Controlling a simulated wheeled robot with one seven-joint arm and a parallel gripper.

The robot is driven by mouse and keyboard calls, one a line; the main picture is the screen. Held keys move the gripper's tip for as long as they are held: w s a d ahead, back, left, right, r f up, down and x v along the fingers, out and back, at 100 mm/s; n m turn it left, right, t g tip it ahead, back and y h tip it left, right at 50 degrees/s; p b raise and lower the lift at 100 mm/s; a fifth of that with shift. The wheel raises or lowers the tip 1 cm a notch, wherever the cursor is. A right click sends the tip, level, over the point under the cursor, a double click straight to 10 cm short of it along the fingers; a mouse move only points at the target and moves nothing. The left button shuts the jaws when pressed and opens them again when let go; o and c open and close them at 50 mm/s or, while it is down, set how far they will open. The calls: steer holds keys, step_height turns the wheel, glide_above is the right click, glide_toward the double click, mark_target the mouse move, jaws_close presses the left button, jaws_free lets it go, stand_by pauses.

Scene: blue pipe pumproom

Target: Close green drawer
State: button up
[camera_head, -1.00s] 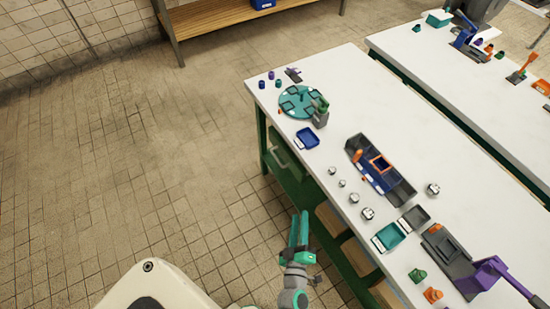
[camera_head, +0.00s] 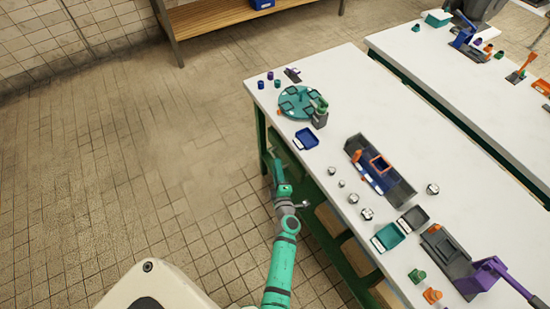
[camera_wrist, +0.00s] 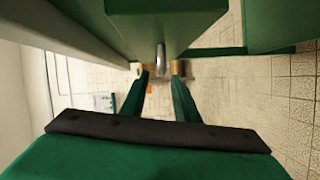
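The green drawer (camera_wrist: 165,20) fills the top middle of the wrist view, close to the camera. Its metal handle (camera_wrist: 160,58) hangs toward the space between my fingertips. My gripper (camera_wrist: 160,71) has its two green fingers spread apart, with nothing clearly held between them. I cannot tell whether a finger touches the handle. In the head view my gripper (camera_head: 277,168) is beside the near-left side of the white-topped table (camera_head: 350,100), below the top's edge. My gripper and the table top hide most of the drawer there, so how far it stands out is unclear.
A blue tray (camera_head: 306,139), a teal round plate (camera_head: 299,103) and a dark fixture (camera_head: 380,170) lie on the table. Wooden shelf boards (camera_head: 328,218) sit under it. The tiled floor (camera_head: 130,150) to the left is open.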

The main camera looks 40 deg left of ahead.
steer(key=shift+x, duration=2.75)
jaws_close()
